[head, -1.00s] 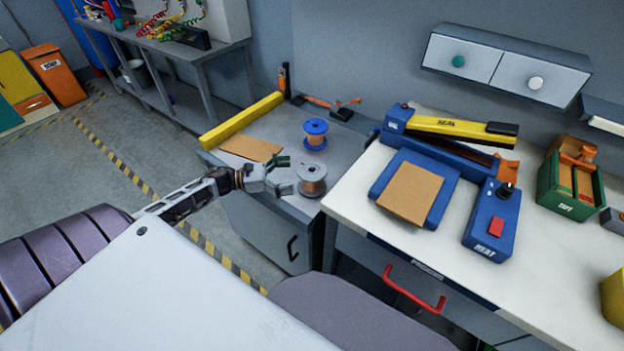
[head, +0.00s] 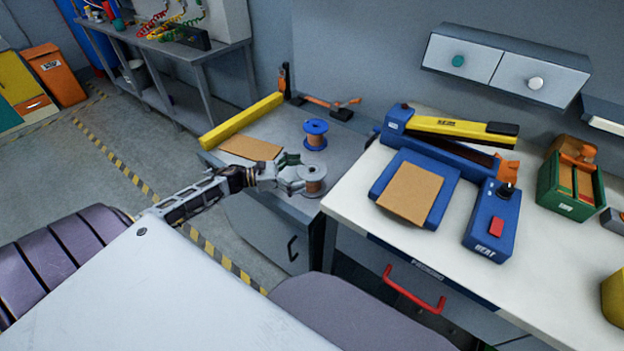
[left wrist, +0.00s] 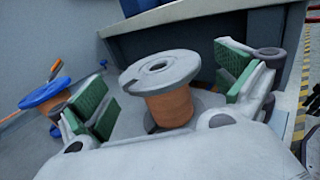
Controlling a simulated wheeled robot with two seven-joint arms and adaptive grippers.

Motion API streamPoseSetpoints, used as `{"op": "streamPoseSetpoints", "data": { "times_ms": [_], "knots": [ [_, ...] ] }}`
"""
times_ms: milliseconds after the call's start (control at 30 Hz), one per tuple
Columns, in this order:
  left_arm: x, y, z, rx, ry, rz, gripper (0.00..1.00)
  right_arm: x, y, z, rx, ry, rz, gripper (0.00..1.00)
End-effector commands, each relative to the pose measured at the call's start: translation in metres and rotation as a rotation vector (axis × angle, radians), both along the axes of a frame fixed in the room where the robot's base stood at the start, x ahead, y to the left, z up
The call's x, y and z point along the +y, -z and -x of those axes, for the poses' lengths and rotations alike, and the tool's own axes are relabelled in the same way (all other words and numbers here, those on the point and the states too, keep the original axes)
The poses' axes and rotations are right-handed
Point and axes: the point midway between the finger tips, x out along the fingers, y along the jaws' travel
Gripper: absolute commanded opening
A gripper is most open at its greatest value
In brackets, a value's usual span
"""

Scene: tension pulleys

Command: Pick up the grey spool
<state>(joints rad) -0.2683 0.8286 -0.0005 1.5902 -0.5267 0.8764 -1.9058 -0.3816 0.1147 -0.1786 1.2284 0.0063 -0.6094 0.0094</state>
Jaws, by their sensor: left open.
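The grey spool (head: 312,179), wound with copper-brown wire, stands upright on the grey side bench (head: 345,160). My left gripper (head: 294,172) is open at the spool's left side in the head view. In the left wrist view the grey spool (left wrist: 163,88) stands between the two green-padded fingers (left wrist: 160,92), with visible gaps at both sides. The far parts of its lower flange are partly hidden by the wire and the gripper body. My right gripper does not show.
A blue spool (head: 315,133) stands behind the grey one; it also shows in the left wrist view (left wrist: 46,95). A cardboard sheet (head: 250,148) and a yellow bar (head: 241,121) lie at the left. The white table (head: 345,205) with a blue sealer (head: 492,220) is at the right.

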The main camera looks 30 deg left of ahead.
Motion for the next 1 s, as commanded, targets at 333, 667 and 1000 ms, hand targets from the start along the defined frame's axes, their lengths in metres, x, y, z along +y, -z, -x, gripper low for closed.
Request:
{"op": "streamPoseSetpoints", "data": {
  "times_ms": [333, 667, 1000],
  "knots": [
    [-0.021, -0.003, -0.02, -0.001, 0.001, 0.001, 1.0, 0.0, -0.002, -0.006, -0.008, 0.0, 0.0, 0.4],
    [-0.028, -0.002, -0.026, 0.001, 0.0, -0.001, 1.0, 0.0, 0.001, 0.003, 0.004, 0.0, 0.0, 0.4],
    [-0.028, -0.003, -0.026, 0.0, 0.001, 0.0, 1.0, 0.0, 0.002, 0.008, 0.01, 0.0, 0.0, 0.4]
  ]
}}
